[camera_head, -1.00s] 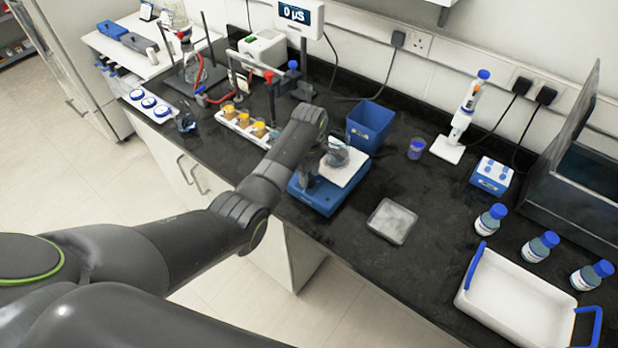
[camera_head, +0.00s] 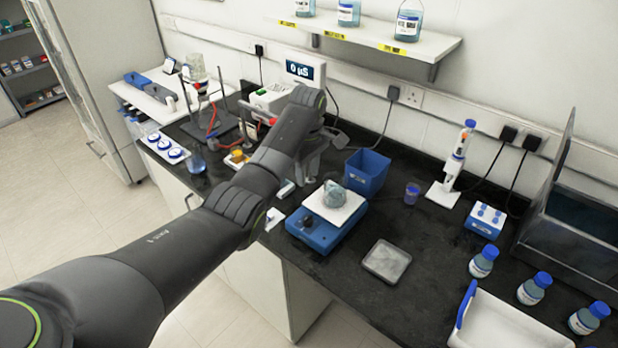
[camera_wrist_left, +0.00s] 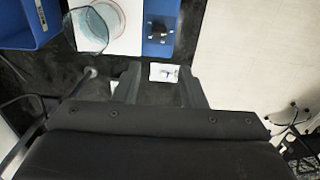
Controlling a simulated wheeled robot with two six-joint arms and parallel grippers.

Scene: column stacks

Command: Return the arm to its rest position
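My left arm crosses the head view from the lower left. Its gripper (camera_head: 310,172) hangs over the bench, left of the blue balance (camera_head: 312,236), and is partly hidden by the wrist. In the left wrist view, the two fingers of the gripper (camera_wrist_left: 158,85) stand apart with nothing held between them. A round grey-blue glass item (camera_head: 334,194) sits on the balance's white top plate. The balance (camera_wrist_left: 160,28) and the glass item (camera_wrist_left: 95,25) also show in the left wrist view, beyond the fingers. My right gripper is not in view.
A blue bin (camera_head: 367,172) stands behind the balance and a grey square tray (camera_head: 387,261) lies to its right. A pipette on a stand (camera_head: 455,165) and blue-capped bottles (camera_head: 483,262) are further right. Stands and a meter (camera_head: 304,70) crowd the area behind my arm.

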